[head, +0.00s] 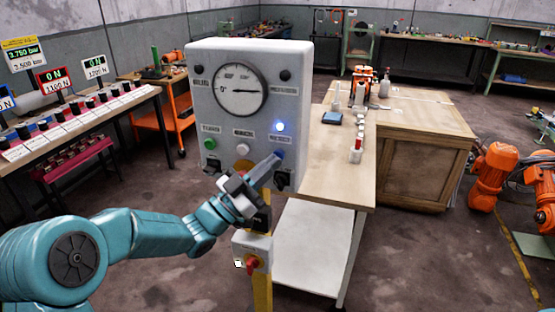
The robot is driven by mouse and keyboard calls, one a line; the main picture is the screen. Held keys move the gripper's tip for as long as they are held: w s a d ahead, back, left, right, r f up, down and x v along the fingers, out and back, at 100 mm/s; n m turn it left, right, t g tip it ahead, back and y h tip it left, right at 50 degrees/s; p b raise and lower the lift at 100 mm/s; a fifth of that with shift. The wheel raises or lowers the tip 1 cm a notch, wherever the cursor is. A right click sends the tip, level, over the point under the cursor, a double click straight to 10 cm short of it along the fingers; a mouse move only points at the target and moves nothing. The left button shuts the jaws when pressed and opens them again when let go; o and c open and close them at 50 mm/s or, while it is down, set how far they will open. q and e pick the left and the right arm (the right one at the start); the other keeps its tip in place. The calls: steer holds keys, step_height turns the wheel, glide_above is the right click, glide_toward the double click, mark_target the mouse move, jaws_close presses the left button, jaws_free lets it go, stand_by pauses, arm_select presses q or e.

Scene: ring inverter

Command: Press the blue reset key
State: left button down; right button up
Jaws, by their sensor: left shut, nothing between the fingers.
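The blue reset key (280,153) is on the lower right of the grey panel face (209,108), below a lit blue-white lamp (279,126). It is partly covered by my left gripper (273,162), which reaches in from the lower left. That gripper is shut and empty, with its fingertips right at the key. I cannot tell whether they touch it. My right gripper is not in view.
The panel also has a round dial (240,90), a green button (209,144), a white button (242,149) and dark knobs. A box with a red knob (252,262) is on the yellow post below. A wooden workbench (415,125) stands to the right.

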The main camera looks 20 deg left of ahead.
arm_select(q)
steer(key=shift+w, duration=0.5)
stand_by(0.8)
steer(key=shift+b, duration=0.3)
steer(key=shift+s+b, duration=0.7)
steer(key=shift+s, duration=0.25)
steer(key=s+b, duration=0.3)
steer(key=s, duration=0.2)
steer(key=shift+a, duration=0.1)
